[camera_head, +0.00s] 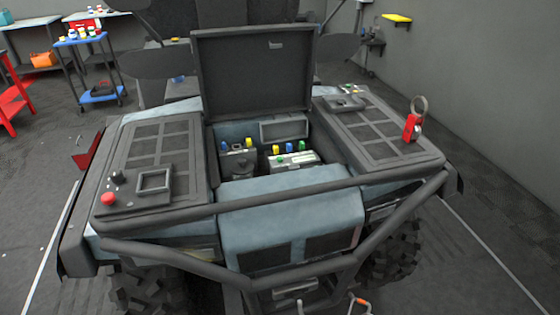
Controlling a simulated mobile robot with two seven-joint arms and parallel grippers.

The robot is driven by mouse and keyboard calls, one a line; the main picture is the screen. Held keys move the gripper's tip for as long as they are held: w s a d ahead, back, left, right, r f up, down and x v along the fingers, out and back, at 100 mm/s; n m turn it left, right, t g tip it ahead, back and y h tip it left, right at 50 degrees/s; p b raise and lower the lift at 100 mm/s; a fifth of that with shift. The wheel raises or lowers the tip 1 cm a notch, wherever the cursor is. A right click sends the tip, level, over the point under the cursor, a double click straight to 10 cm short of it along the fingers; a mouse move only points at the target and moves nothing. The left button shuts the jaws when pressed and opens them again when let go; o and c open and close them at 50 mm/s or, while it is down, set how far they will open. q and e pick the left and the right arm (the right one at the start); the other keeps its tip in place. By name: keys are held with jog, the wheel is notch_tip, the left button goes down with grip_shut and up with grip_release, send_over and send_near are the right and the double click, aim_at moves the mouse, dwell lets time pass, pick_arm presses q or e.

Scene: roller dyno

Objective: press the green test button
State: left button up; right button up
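I see no button that I can clearly identify as the green test button. A vehicle (290,205) with a raised front lid fills the middle of the view. On its left front panel are a red round button (108,198), a black knob (117,177) and a square dark frame (154,181). Small coloured spots, too small to tell apart, show near the right panel's back edge (352,90). Neither of my grippers is in view.
A raised dark lid (252,75) stands behind the bay. A tubular bumper (230,271) crosses the vehicle's front. A red tag with a ring (411,127) is on the right panel. A blue cart (100,95) and red shelf (12,103) stand back left; floor lies between.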

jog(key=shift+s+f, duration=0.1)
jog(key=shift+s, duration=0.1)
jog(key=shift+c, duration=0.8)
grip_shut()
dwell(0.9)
